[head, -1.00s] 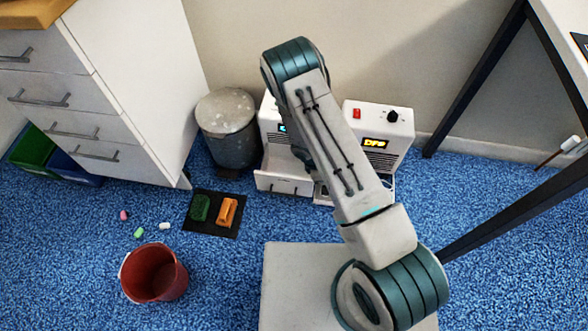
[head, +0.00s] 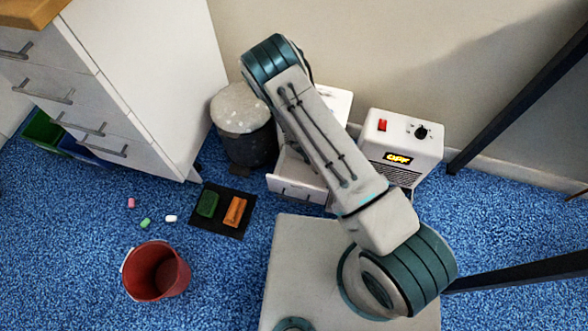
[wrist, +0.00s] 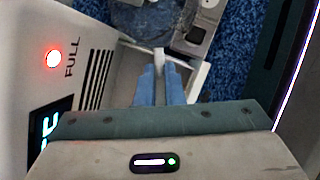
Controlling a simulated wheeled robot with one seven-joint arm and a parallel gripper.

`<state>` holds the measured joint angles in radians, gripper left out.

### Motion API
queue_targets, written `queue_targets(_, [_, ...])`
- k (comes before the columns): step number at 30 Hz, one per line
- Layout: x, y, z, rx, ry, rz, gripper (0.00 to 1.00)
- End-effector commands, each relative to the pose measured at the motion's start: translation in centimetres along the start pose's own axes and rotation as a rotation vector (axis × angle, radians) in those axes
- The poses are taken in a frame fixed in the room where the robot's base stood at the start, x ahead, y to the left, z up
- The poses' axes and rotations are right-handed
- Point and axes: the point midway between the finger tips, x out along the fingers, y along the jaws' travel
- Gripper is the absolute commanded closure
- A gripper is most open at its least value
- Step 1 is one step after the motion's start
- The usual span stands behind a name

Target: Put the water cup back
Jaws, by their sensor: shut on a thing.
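The water cup (head: 297,190) is a white, drawer-like tank at the front of the left white machine (head: 335,101). It sticks out of the machine's front, and my arm hides part of it in the head view. In the wrist view, my gripper (wrist: 160,70) has its two blue fingers shut on a thin white upright part of the water cup (wrist: 160,56). My gripper is hidden behind my arm in the head view. The machine's front (wrist: 60,95) shows a lit red light beside the word FULL, dark vent slots and a partly visible display.
A second white machine (head: 405,135) with an OFF display stands close on the right. A grey bin (head: 243,125) stands on the left. A black mat (head: 222,228) with green and orange blocks, a red bucket (head: 155,271) and small coloured pieces lie on the blue carpet.

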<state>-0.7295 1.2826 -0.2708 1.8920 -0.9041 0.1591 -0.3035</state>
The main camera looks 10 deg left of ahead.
Motion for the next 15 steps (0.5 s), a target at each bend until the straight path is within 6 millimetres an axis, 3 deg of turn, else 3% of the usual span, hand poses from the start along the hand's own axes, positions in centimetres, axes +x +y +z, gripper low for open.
queue_targets(6, [-1.9,2.6,-5.2,0.002,0.003,0.003,1.0])
queue_targets(15, [-4.3,5.3,-11.0,-0.001,0.002,0.003,1.0])
